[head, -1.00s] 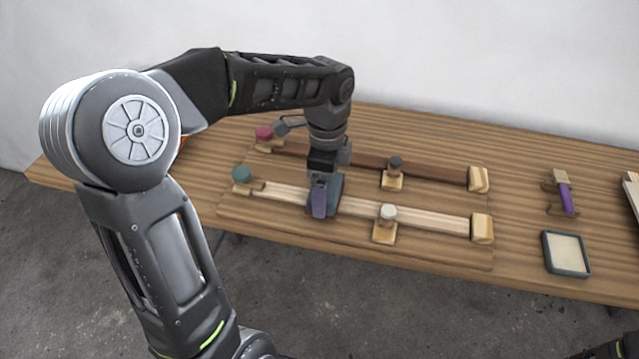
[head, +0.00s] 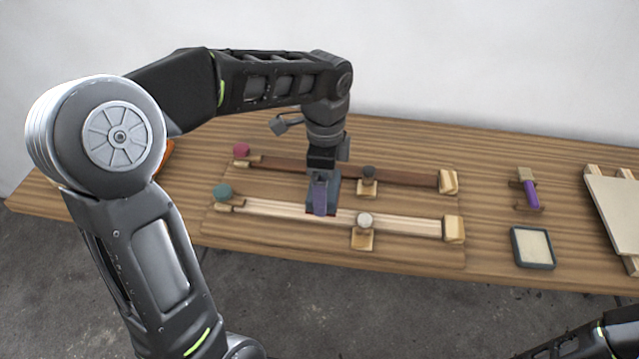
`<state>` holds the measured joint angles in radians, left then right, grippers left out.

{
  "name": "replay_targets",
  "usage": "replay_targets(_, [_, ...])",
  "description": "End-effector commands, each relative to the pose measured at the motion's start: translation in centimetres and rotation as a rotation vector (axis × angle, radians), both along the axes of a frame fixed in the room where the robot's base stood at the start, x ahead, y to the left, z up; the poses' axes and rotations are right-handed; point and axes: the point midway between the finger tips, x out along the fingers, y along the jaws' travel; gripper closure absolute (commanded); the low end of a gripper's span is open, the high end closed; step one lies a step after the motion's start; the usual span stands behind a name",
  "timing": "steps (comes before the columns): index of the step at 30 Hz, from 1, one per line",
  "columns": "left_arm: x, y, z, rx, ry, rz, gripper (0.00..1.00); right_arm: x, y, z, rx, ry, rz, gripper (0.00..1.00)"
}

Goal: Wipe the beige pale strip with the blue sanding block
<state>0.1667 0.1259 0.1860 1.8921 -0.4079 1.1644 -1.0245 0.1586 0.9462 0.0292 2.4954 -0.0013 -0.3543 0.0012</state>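The beige pale strip (head: 278,209) lies lengthwise along the near side of the wooden board, running toward a wooden end block on the right. My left gripper (head: 322,187) points down over the strip's middle and is shut on the blue sanding block (head: 331,200). The block's lower edge meets the strip in the picture, left of the white-knobbed clamp; I cannot tell whether it touches or hovers just above. The gripper hides part of the block and strip. My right arm shows at the lower right corner; its gripper is out of view.
A dark brown strip (head: 290,167) runs parallel behind. Clamps with a white knob (head: 365,220), dark knob (head: 368,172), teal knob (head: 222,191) and red knob (head: 241,150) stand along the strips. A purple-handled tool (head: 530,191), shallow tray (head: 533,264) and pale panel (head: 619,215) are at right.

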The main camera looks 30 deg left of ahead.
Motion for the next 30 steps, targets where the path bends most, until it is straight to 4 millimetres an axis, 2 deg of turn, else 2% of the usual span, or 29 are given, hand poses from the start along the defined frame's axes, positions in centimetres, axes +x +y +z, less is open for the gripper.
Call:
replay_targets(3, [0.1,-0.4,1.5,0.000,0.000,-0.001,0.49,-0.1,0.0,1.2,-0.002,0.003,0.000,0.52])
replay_targets(9, [0.2,-0.8,2.5,0.000,0.000,0.001,0.49,-0.2,-0.1,1.9,-0.004,0.006,-0.001,0.52])
replay_targets(30, [0.1,-0.5,2.2,0.000,0.006,0.011,0.49,-0.2,-0.1,1.8,-0.004,0.007,-0.002,0.52])
